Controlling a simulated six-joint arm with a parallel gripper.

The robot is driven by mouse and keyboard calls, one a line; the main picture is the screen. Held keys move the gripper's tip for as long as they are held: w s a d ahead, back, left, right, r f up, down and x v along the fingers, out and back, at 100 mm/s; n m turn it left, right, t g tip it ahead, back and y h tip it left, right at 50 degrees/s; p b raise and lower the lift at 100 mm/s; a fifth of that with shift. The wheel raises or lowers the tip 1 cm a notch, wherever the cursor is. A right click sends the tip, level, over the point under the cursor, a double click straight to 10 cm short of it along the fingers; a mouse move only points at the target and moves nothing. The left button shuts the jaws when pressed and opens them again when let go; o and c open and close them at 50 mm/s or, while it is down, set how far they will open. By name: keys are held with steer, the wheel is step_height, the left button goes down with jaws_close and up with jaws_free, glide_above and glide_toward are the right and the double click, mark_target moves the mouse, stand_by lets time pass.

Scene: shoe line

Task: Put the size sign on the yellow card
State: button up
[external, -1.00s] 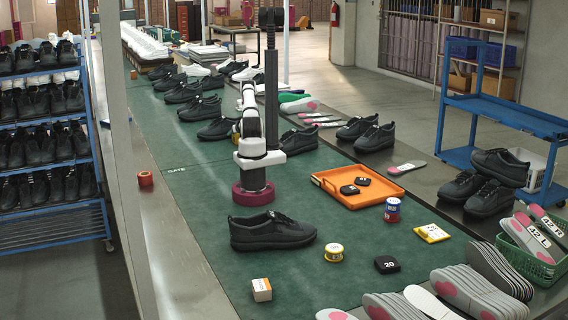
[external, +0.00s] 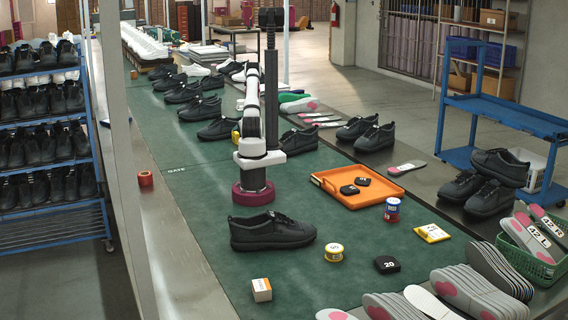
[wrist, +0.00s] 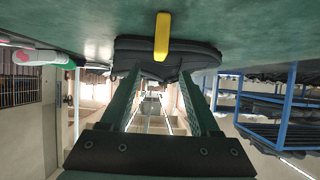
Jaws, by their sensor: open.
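A small upright yellow piece (wrist: 162,36), which may be the size sign, stands against a dark shoe (wrist: 150,60) in the wrist view; no number on it can be read. It also shows beside my arm in the external view (external: 236,131). My gripper (wrist: 160,78) is open and empty, with the yellow piece ahead of the gap between its fingers, apart from them. In the external view my gripper is largely hidden by my arm. A yellow card (external: 432,233) with a white, marked face lies flat on the green belt at right.
An orange tray (external: 325,188) holds two black numbered blocks. A black "20" block (external: 387,264), a yellow-and-white tin (external: 333,252), a blue-red can (external: 392,209) and a small box (external: 261,289) stand nearby. A black shoe (external: 270,231) lies in front of my base.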

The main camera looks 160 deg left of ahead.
mark_target(236, 134)
steer(key=w, duration=0.6)
steer(key=shift+g, duration=0.5)
steer(key=x, duration=1.5)
steer(key=shift+s, duration=0.4)
jaws_close()
